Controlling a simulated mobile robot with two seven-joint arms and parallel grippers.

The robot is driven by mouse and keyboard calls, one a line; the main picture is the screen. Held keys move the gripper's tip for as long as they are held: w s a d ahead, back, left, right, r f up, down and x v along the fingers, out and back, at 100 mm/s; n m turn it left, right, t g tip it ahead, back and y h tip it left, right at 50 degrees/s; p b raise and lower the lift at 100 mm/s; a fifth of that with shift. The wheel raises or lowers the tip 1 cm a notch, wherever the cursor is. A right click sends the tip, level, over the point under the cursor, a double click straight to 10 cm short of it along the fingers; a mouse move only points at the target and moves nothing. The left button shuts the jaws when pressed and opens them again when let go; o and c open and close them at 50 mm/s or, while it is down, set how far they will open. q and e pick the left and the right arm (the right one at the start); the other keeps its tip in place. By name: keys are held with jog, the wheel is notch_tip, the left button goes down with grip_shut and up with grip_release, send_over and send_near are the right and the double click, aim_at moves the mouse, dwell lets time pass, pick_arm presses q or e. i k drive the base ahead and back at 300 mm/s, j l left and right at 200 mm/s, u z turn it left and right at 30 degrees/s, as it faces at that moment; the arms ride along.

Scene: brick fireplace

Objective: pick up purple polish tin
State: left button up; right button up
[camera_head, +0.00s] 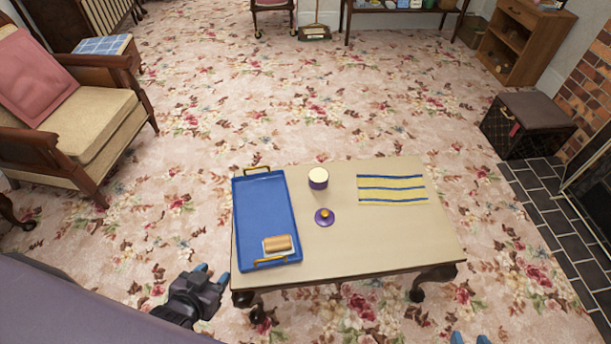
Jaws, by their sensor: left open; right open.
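A small round purple tin (318,183) with a cream top stands upright near the far edge of the low table (395,247). A flat purple disc (324,217) with an orange knob, like a lid, lies on the table in front of it. My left gripper (211,274) is open and empty, with blue fingertips, off the table's near left corner.
A blue tray (263,208) with brass handles covers the table's left side; a wooden block-like item (278,243) lies in it. An armchair (75,120) stands at left, a dark box (527,125) at right. Carpet around is clear.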

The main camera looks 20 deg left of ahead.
aim_at(318, 177)
jog(key=j, duration=1.55)
jog(key=i, duration=0.05)
